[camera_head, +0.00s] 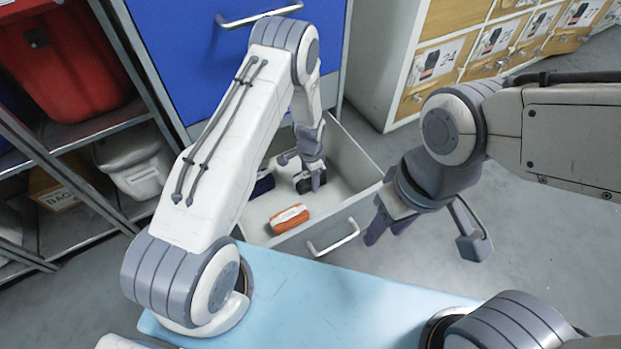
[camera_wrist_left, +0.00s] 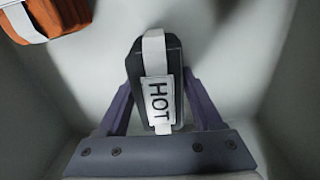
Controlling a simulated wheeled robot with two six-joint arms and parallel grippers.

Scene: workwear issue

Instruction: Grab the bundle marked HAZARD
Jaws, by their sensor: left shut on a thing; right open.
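An open pale grey drawer (camera_head: 345,160) holds the bundles. My left gripper (camera_head: 308,178) is down inside it, shut on a black bundle (camera_wrist_left: 134,72) with a white band and a label reading HOT; its fingers are on both sides of it in the left wrist view. In the head view that bundle is partly hidden by the gripper. An orange bundle (camera_head: 289,218) with a white band lies nearer the drawer front; it also shows in the left wrist view (camera_wrist_left: 62,17). A dark blue bundle (camera_head: 263,184) is partly hidden behind my left arm. No HAZARD marking is readable. My right gripper (camera_head: 422,240) is open and empty outside the drawer.
The drawer front has a handle (camera_head: 333,238). A light blue surface (camera_head: 330,300) lies before it. A shelf with a red bin (camera_head: 62,62) and a grey bin (camera_head: 135,160) stands left. A wooden drawer cabinet (camera_head: 435,62) stands right. Floor right of the drawer is clear.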

